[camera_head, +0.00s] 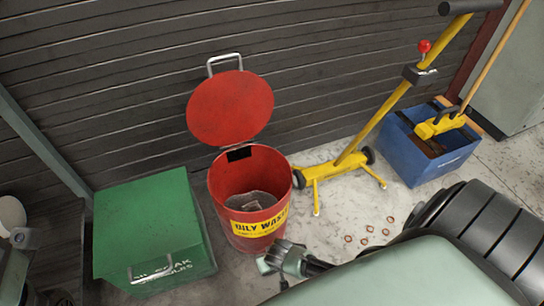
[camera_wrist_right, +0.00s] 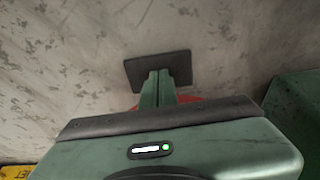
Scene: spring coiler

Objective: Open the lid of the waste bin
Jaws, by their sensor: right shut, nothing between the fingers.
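The waste bin (camera_head: 248,192) is a red round can with a yellow "OILY WASTE" label, standing on the floor by the slatted wall in the head view. Its red lid (camera_head: 230,106), with a metal handle on top, stands raised and tilted back, so the mouth is open and dark contents show inside. My right gripper (camera_head: 283,258) is low in front of the bin. In the right wrist view its fingers (camera_wrist_right: 158,88) are together and empty, overlapping a dark flat plate (camera_wrist_right: 175,68); whether they touch it I cannot tell.
A green box (camera_head: 150,225) with a handle stands left of the bin. A yellow wheeled stand (camera_head: 345,160) and a blue crate (camera_head: 425,155) are to the right. Several small copper-coloured rings (camera_head: 370,229) lie on the floor between the bin and my right arm.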

